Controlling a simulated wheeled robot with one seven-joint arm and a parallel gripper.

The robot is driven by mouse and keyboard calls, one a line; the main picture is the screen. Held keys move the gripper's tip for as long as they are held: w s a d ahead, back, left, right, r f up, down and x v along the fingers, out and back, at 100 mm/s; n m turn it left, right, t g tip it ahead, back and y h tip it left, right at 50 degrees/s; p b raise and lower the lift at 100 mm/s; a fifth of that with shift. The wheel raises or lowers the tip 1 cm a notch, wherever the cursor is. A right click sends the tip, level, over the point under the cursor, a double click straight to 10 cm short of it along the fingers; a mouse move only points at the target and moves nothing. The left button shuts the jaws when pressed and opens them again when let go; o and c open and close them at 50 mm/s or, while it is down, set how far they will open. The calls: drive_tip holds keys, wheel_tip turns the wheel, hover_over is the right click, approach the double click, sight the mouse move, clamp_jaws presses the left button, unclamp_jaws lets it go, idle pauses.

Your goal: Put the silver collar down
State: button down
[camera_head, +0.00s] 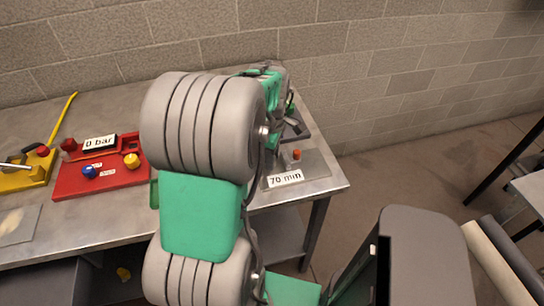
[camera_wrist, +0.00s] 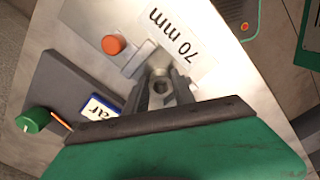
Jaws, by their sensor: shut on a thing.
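My gripper (camera_wrist: 160,82) shows in the wrist view, its fingers shut on the silver collar (camera_wrist: 159,88), a small grey metal piece with a dark middle. The collar is over or at the grey plate (camera_wrist: 95,22) with the "70 mm" label (camera_wrist: 182,35); I cannot tell whether it touches it. An orange knob (camera_wrist: 113,44) stands beside it on the plate. In the head view, my own arm hides the collar and most of my gripper.
On the metal table (camera_head: 215,70), a red block (camera_head: 105,180) with a "0 bar" label (camera_head: 99,143) and a yellow fixture (camera_head: 30,175) stand to the left. The table's right edge is near the 70 mm plate (camera_head: 310,165). A green knob (camera_wrist: 34,120) lies left in the wrist view.

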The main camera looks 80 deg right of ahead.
drive_tip(key=shift+f, duration=0.2)
drive_tip(key=c, duration=1.1)
unclamp_jaws()
drive_tip(key=shift+o, duration=0.2)
drive_tip(key=shift+r, duration=0.1)
wheel_tip(320, 180, up, 12)
drive_tip(key=w+a+t+h, duration=0.1)
drive_tip(key=w+a, duration=0.7)
drive_tip(key=w, duration=0.3)
drive_tip(key=w+a, duration=0.8)
drive_tip(key=w, duration=0.2)
drive_tip(key=w+a+f+t, duration=0.1)
drive_tip(key=w+a+f, duration=0.1)
drive_tip(key=a, duration=1)
drive_tip(key=w+a+f+t+y, duration=0.1)
drive_tip(key=w+a+f, duration=0.1)
drive_tip(key=a, duration=1.1)
drive_tip(key=shift+w+a+n+b, duration=0.2)
drive_tip(key=shift+w+n+b, duration=0.05)
drive_tip(key=shift+n+b, duration=0.15)
